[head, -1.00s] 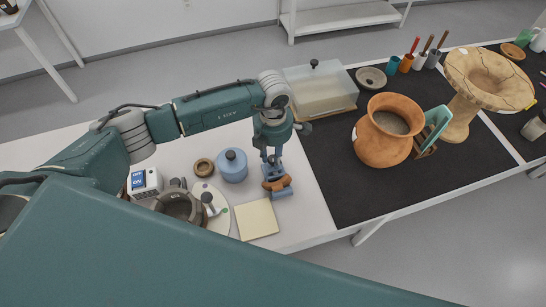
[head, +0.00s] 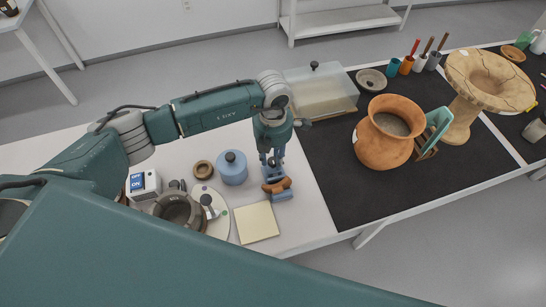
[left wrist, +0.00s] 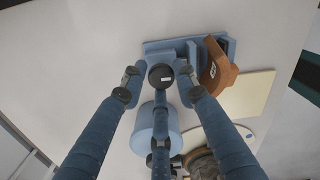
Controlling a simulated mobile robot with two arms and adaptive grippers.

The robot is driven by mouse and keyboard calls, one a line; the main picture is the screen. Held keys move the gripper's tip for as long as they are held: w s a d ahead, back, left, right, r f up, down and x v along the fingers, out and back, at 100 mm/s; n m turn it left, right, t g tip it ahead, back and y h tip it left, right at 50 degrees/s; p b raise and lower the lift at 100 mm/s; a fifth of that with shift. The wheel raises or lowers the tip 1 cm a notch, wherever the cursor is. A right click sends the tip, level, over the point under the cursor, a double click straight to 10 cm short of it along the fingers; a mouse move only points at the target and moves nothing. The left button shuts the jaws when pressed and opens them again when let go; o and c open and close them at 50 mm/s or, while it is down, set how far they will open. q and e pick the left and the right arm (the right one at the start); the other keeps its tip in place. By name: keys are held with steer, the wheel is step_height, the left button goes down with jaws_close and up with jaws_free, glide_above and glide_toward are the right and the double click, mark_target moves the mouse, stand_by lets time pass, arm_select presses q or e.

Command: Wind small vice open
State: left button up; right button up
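The small blue vice (head: 283,194) stands on the white table in the head view, below my left gripper. A brown piece (head: 276,185) sits at its jaws. In the left wrist view the vice (left wrist: 190,46) lies beyond the fingers, with the brown piece (left wrist: 217,68) at its right. A round dark knob (left wrist: 160,76) shows between the fingertips. My left gripper (head: 270,158) points down at the vice; its three blue fingers surround the knob in the left wrist view (left wrist: 160,82). Whether they press on it I cannot tell. My right gripper is out of view.
A cream pad (head: 257,222) lies below. A clear box (head: 320,90) and a terracotta pot (head: 386,133) are to the right.

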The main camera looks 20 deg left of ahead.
mark_target(273, 161)
arm_select(q)
steer(key=shift+o, duration=0.9)
step_height(273, 161, up, 12)
stand_by(0.3)
